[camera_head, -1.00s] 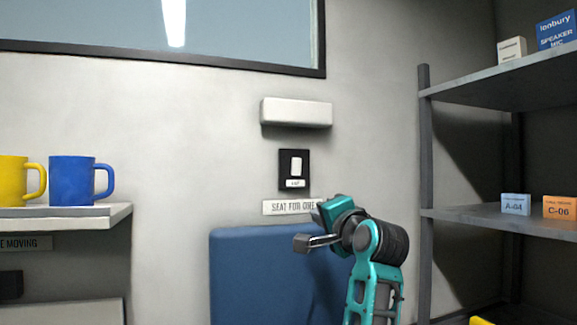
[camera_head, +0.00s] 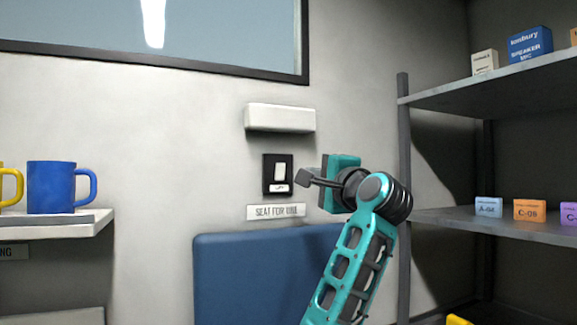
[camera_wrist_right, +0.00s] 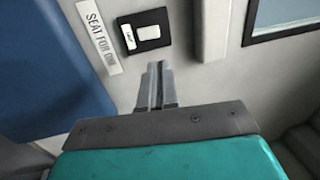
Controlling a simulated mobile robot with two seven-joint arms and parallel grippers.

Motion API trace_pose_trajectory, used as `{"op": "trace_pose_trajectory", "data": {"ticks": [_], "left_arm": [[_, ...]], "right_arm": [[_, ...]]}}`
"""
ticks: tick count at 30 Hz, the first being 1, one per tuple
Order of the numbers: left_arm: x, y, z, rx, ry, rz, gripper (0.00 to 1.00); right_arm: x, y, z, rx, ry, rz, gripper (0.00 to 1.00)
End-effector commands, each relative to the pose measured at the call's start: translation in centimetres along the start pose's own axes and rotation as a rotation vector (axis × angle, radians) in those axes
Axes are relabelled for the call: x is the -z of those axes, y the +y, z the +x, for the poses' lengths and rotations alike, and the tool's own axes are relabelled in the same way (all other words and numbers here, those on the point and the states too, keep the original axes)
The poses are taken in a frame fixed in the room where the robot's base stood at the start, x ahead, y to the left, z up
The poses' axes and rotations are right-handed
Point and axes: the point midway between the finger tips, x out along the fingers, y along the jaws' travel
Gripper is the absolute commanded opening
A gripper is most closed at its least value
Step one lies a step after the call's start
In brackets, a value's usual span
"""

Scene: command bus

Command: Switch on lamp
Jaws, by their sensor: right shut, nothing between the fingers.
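The wall switch (camera_head: 278,174) is a black plate with a white rocker and a small label below it. It also shows in the wrist view (camera_wrist_right: 134,44), just beyond my fingertips. The lamp (camera_head: 280,118) looks like a pale bar-shaped fixture on the wall above the switch; it shows no clear glow. It is also at the upper right of the wrist view (camera_wrist_right: 212,30). My right gripper (camera_head: 302,174) is shut and empty, its tips just right of the switch plate in the head view. In the wrist view its fingertips (camera_wrist_right: 157,68) appear apart from the switch. My left gripper is out of view.
A "SEAT FOR ONE" sign (camera_head: 276,211) and a blue seat back (camera_head: 235,275) are below the switch. A shelf with a blue mug (camera_head: 52,188) is at left. A metal rack (camera_head: 403,150) with small labelled boxes stands close right of my arm.

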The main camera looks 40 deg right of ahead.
Motion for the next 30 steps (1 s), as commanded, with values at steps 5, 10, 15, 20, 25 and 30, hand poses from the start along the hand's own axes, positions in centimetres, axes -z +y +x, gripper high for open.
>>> {"op": "trace_pose_trajectory", "data": {"ticks": [5, 10, 15, 20, 25, 30], "left_arm": [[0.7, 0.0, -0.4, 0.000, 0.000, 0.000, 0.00], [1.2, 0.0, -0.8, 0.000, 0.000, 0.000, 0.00], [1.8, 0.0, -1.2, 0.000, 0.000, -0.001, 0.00], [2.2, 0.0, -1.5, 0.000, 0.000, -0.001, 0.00], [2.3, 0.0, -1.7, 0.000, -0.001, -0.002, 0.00], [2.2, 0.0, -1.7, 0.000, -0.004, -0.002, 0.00]], "right_arm": [[0.0, -0.2, 3.2, -0.004, -0.002, 0.000, 0.00], [-0.1, -0.2, 6.5, -0.004, -0.002, 0.000, 0.00], [0.0, -0.2, 9.4, -0.003, -0.001, 0.000, 0.00], [0.0, -0.1, 11.5, -0.002, 0.000, 0.000, 0.00], [0.0, -0.1, 12.7, 0.000, 0.000, -0.001, 0.00], [0.0, 0.0, 13.0, 0.000, 0.000, -0.001, 0.00]]}}
